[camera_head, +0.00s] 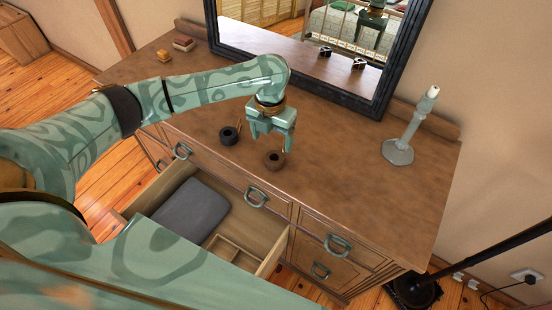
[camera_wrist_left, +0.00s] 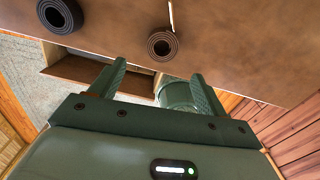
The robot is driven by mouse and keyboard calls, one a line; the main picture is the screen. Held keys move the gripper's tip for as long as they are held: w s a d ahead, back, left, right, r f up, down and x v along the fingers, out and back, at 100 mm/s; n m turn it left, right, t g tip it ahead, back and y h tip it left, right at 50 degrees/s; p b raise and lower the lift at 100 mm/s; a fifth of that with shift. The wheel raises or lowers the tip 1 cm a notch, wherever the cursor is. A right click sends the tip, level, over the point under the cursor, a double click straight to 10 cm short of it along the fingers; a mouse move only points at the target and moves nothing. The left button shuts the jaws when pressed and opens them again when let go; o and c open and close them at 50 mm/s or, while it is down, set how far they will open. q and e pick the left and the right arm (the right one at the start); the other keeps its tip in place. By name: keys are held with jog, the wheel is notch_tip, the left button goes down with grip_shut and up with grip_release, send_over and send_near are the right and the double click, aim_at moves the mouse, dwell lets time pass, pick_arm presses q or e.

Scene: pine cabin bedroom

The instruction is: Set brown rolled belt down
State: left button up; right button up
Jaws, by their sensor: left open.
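The brown rolled belt (camera_head: 274,159) lies as a coil on the dresser top (camera_head: 330,170), near its front edge. It also shows in the left wrist view (camera_wrist_left: 162,45), just beyond the fingertips. My left gripper (camera_head: 270,137) is open and empty above the dresser, close to the brown belt, with nothing between its fingers. In the left wrist view the two fingers (camera_wrist_left: 158,74) stand wide apart, and the belt is clear of them. My right gripper is not in view.
A black rolled belt (camera_head: 229,135) lies left of the brown one. An open drawer (camera_head: 268,262) below holds a dark folded cloth (camera_head: 192,207). A candlestick (camera_head: 399,152) and a framed mirror (camera_head: 378,105) stand at the back.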

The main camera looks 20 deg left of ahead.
aim_at(274, 156)
pick_arm(q)
notch_tip(274, 156, down, 4)
jog(key=shift+d+r+b, duration=0.1)
jog(key=shift+r+b, duration=0.1)
jog(key=shift+b, duration=0.1)
jog(key=f, duration=0.1)
jog(key=f+b, duration=0.1)
jog(key=f, duration=0.1)
jog(key=w+f, duration=0.1)
jog(key=f, duration=0.1)
jog(key=shift+d+f, duration=0.1)
jog(key=c, duration=1.2)
jog(key=shift+c, duration=0.3)
